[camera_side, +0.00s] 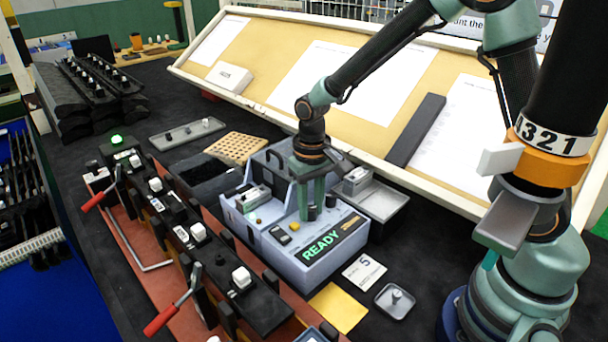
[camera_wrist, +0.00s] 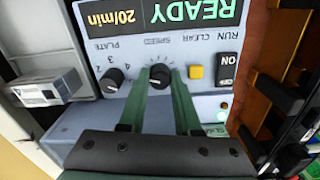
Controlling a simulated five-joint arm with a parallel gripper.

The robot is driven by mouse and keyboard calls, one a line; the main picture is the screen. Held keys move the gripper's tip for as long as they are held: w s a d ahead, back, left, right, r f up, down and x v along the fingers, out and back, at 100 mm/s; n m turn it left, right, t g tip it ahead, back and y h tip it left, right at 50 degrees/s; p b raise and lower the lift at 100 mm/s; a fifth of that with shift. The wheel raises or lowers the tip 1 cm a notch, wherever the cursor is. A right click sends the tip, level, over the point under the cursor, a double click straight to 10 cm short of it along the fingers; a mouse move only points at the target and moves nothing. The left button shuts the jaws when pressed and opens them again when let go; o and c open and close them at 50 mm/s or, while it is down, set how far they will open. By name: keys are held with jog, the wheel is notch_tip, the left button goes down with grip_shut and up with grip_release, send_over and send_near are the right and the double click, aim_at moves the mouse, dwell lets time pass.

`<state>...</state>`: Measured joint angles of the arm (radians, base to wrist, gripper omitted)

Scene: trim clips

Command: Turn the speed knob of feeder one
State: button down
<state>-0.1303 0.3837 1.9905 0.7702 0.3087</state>
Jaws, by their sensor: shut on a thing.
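The feeder (camera_side: 290,262) is a pale blue-grey box with a lit green READY display (camera_side: 322,242). In the wrist view its panel is upside down, and the display (camera_wrist: 165,14) reads READY and 20/min. The black speed knob (camera_wrist: 159,75) has a white pointer line and sits under the SPEED label. My gripper (camera_side: 311,210) points down over the panel. In the wrist view my gripper (camera_wrist: 161,80) has its green fingers shut on the speed knob, one on each side. The fingers hide the knob in the side view.
A black plate knob (camera_wrist: 111,80) sits close beside the speed knob. A yellow button (camera_wrist: 196,71) and an ON switch (camera_wrist: 227,66) are on its other side. A clip rail (camera_side: 200,235) with red-handled clamps runs along the left. A small grey tray (camera_side: 395,303) lies in front.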

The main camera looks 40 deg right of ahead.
aim_at(311, 208)
dwell(0.4)
jog(key=c, duration=0.9)
grip_release()
jog(key=shift+r, duration=0.1)
notch_tip(311, 208, up, 12)
